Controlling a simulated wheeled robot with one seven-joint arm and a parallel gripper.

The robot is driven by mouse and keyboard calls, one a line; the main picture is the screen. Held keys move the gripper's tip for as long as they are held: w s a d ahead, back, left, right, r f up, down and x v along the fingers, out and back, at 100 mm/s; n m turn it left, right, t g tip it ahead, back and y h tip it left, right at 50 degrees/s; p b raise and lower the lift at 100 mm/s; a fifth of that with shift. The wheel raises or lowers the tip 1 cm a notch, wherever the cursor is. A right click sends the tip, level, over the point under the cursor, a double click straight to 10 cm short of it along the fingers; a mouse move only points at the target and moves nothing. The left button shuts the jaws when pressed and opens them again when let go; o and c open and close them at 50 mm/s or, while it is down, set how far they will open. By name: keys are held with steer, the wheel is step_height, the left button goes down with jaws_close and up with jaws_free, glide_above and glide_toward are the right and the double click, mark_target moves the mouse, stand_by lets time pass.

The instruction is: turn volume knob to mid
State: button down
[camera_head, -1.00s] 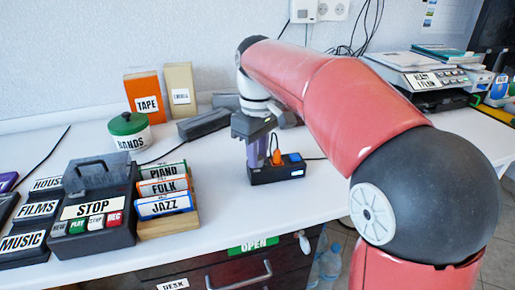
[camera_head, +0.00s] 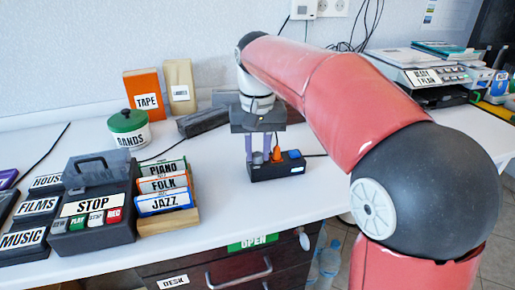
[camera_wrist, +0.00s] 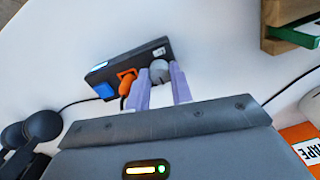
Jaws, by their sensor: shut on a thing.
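A small black box (camera_head: 290,172) stands on the white desk, and it also shows in the wrist view (camera_wrist: 119,62). A grey round volume knob (camera_wrist: 158,71) sits on its top near one end. My gripper (camera_head: 258,157) points down at that end, its two lavender fingers one on each side of the knob. In the wrist view my gripper (camera_wrist: 159,80) is shut on the knob. An orange plug (camera_wrist: 126,79) with a cable and a blue lit square (camera_wrist: 105,91) are beside the knob on the box. The knob's pointer or scale cannot be made out.
Left of the box stand a rack of labelled cases (camera_head: 165,187), a STOP player (camera_head: 95,212) and a green-lidded BANDS tin (camera_head: 129,129). A dark grey block (camera_head: 203,123) lies behind. The desk in front of the box is clear.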

steer(key=shift+m, duration=0.4)
steer(key=c, duration=1.2)
jaws_free()
steer(key=shift+n, duration=0.3)
